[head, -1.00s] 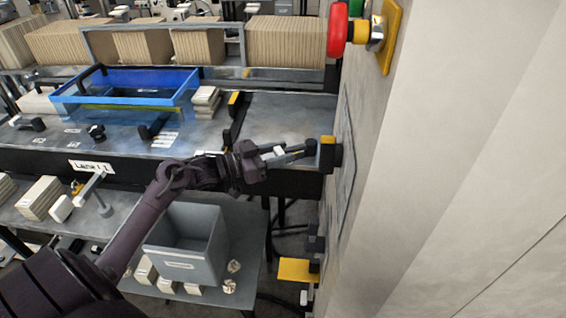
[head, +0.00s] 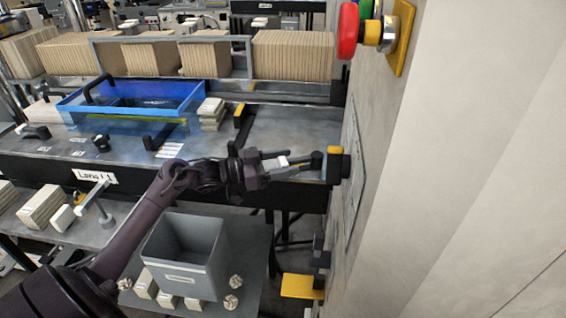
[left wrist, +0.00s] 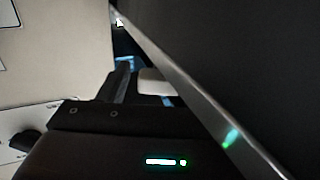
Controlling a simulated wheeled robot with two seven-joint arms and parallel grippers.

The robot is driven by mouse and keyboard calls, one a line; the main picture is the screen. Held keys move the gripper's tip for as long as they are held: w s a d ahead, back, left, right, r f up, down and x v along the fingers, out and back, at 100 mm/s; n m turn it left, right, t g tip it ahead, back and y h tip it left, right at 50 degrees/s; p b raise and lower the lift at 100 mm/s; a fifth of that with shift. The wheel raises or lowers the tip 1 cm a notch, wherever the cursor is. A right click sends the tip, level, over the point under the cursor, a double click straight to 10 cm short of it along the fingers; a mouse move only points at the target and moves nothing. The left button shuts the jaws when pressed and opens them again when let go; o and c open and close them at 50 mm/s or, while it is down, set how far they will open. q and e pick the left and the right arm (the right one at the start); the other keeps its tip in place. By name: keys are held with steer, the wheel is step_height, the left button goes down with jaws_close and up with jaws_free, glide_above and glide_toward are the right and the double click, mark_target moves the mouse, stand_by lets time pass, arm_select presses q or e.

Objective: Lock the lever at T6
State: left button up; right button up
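A small black fixture with a yellow top (head: 336,164) sticks out from the pale wall at the middle right of the head view. It may be the lever; no T6 mark is readable. My left gripper (head: 303,162) reaches right toward it, its fingertips close against its left side. Whether they touch or grip it I cannot tell. A whitish piece and a grey bar show between the fingers. In the left wrist view, dark finger shapes (left wrist: 140,85) are partly hidden by a large dark panel with a metal edge (left wrist: 200,92). My right gripper is not in view.
A red button (head: 348,31) on a yellow plate is above on the wall. A yellow bracket (head: 302,287) sticks out below. A blue tray (head: 75,112) lies on the bench at left. A grey bin (head: 180,277) stands on a lower table under my left arm.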

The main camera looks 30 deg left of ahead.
arm_select(q)
steer(key=shift+s, duration=0.1)
steer(key=shift+s+a+f, duration=0.15)
steer(key=shift+s+a, duration=0.1)
steer(key=b+v, duration=0.2)
steer(key=v, duration=0.5)
